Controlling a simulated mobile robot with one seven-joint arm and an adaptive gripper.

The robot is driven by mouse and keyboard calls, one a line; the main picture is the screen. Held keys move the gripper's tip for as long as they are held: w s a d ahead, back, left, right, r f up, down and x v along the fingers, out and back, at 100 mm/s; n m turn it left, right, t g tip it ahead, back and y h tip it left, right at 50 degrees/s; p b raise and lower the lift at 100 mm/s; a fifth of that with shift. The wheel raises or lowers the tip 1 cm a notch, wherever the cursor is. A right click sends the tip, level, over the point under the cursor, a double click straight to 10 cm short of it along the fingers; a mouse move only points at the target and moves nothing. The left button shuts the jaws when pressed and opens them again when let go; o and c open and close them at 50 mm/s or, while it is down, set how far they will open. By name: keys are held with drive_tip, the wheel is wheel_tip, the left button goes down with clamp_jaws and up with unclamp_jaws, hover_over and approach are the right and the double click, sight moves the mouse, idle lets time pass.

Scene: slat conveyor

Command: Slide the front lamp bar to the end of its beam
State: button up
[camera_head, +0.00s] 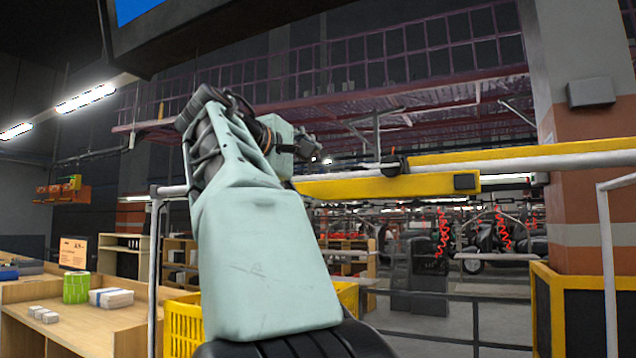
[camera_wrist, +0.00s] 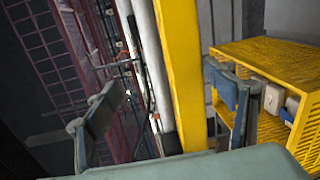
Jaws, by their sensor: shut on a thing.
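A yellow bar with a dark end cap, which looks like the front lamp bar (camera_head: 430,185), runs level along the near side of a long white beam (camera_head: 520,164). A dark clamp (camera_head: 395,166) sits at the beam above it. In the wrist view the yellow bar (camera_wrist: 184,75) and white beam (camera_wrist: 147,65) pass between the two fingers, and I take the grip to be on the lamp bar. The exact contact is hidden.
A second yellow bar (camera_head: 520,152) runs behind the white beam to the right. A brick-and-grey pillar (camera_head: 575,120) stands at the right. A yellow crate (camera_head: 182,328) is below my arm, and a wooden desk (camera_head: 100,325) is at lower left.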

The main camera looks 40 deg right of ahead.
drive_tip(key=shift+h, duration=0.3)
drive_tip(key=s+a+r, duration=0.3)
drive_tip(key=c, duration=0.3)
drive_tip(key=shift+s+a+f+b, duration=0.15)
drive_tip(key=shift+s+a+b, duration=0.1)
drive_tip(key=shift+a, duration=0.4)
drive_tip(key=shift+s+a+f+b, duration=0.15)
drive_tip(key=shift+a+b, duration=0.1)
drive_tip(key=shift+a, duration=0.45)
drive_tip(key=shift+s+a+f+b, duration=0.15)
drive_tip(key=shift+a+b, duration=0.1)
drive_tip(key=shift+a, duration=0.4)
